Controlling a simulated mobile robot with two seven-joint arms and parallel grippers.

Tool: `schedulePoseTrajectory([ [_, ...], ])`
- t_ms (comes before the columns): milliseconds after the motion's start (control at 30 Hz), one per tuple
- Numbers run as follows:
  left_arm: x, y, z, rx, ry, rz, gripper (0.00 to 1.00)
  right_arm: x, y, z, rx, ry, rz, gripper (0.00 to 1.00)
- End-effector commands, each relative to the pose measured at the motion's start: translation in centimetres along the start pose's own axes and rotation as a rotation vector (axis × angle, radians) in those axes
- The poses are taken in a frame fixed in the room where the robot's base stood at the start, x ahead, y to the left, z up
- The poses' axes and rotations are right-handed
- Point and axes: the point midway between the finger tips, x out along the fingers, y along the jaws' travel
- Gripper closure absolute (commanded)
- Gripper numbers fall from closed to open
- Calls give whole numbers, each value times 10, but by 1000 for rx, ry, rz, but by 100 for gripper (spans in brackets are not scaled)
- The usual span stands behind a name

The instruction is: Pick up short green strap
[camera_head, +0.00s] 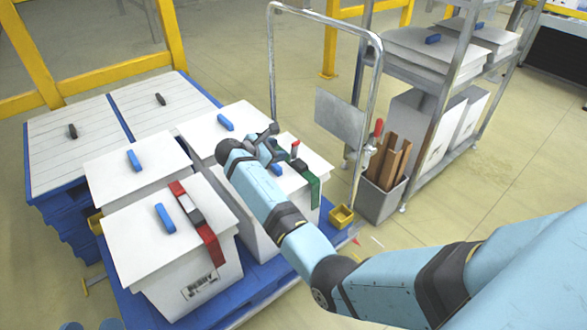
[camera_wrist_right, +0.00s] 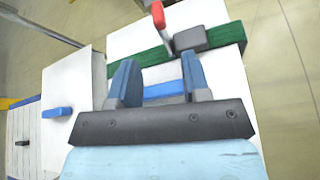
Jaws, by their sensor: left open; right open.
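The green strap (camera_head: 311,181) with a dark buckle and a red handle lies over the lid of the back right white box (camera_head: 321,165). In the right wrist view the strap (camera_wrist_right: 230,38) runs across the lid just beyond my fingertips. My right gripper (camera_head: 274,150) is over that box, partly hidden by my own wrist. It also shows in the right wrist view (camera_wrist_right: 158,63), open, its fingers either side of the lid's blue handle (camera_wrist_right: 165,89) in the picture, with no strap between them. Two blue-grey fingertips of my left gripper (camera_head: 89,326) show at the bottom left edge, apart and empty.
A red strap (camera_head: 198,222) lies on the front white box (camera_head: 150,235). Several boxes stand on a blue pallet cart with a metal handle frame (camera_head: 270,60). A grey bin (camera_head: 382,195) and a metal shelf (camera_head: 440,90) stand to the right. Yellow rails are behind.

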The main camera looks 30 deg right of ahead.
Motion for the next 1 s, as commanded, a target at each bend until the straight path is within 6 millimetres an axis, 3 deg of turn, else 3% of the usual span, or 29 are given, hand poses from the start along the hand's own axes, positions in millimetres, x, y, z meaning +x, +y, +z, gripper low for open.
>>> schedulePoseTrajectory([
  [100,1,3,-2,-6,29,16,43,20,-1,-2,0,-1,0,57],
  [267,1,5,-4,-12,41,24,43,30,-1,-1,-1,0,0,57],
  [600,0,-1,32,-18,-74,32,43,75,-5,0,0,0,0,57],
  [933,0,-1,34,-19,-93,33,43,80,-4,2,0,1,1,57],
  [1000,0,-1,34,-19,-93,33,43,80,-4,2,0,1,1,73],
])
